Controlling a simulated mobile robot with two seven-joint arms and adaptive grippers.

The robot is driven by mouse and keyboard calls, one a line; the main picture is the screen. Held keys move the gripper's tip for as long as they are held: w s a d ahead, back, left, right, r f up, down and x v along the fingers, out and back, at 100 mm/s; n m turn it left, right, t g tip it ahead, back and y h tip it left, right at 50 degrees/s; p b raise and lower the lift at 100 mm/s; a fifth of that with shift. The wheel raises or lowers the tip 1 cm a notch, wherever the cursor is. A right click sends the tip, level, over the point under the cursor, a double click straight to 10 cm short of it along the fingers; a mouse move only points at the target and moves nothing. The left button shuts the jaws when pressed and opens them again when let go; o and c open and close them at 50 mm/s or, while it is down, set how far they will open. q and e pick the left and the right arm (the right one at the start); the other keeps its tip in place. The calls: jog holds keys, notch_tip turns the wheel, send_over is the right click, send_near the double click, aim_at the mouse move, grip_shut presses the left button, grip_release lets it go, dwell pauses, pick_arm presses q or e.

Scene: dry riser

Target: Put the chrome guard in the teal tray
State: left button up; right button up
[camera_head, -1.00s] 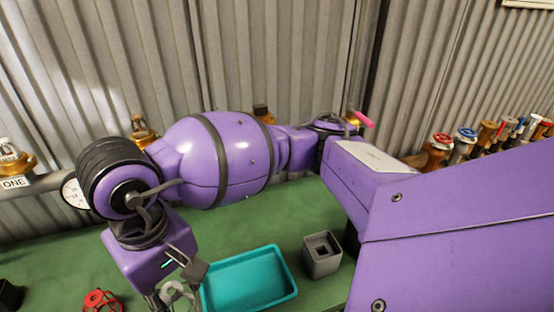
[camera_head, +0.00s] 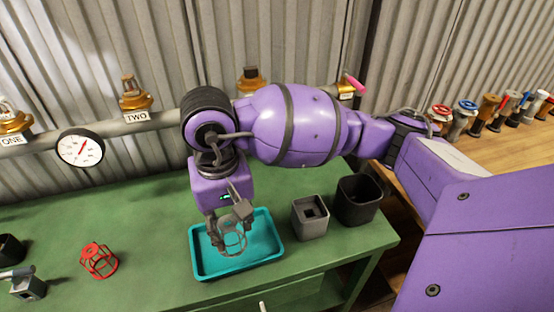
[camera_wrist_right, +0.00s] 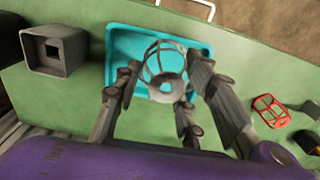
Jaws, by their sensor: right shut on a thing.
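The chrome guard (camera_head: 234,243), a small round wire cage, is held by my right gripper (camera_head: 230,222), which is shut on it. Guard and gripper are over the teal tray (camera_head: 264,232) on the green bench; the head view does not settle whether the guard touches the tray floor. In the right wrist view the guard (camera_wrist_right: 165,68) sits between the fingers (camera_wrist_right: 156,88), with the tray (camera_wrist_right: 124,42) behind it. No other object shows in the tray. My left gripper is not in view.
A grey square holder (camera_head: 310,218) and a black bin (camera_head: 356,200) stand right of the tray. A red wire guard (camera_head: 99,261) and a grey tool (camera_head: 27,285) lie to the left. A pipe with a gauge (camera_head: 80,148) and brass valves runs behind.

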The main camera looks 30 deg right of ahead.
jog(key=shift+w+d+f, duration=0.3)
jog(key=shift+w+f, duration=0.45)
jog(key=shift+f, duration=0.7)
jog(key=shift+w+d+f, duration=0.35)
jog(key=shift+w+f, duration=0.4)
jog(key=shift+f, duration=0.7)
jog(key=shift+w+d+f, duration=0.3)
jog(key=shift+w+f, duration=0.45)
jog(key=shift+f, duration=0.7)
jog(key=shift+f, duration=0.2)
jog(key=o, duration=1.4)
notch_tip(320, 180, up, 12)
jog(key=shift+a+r, duration=0.1)
jog(key=shift+r, duration=0.1)
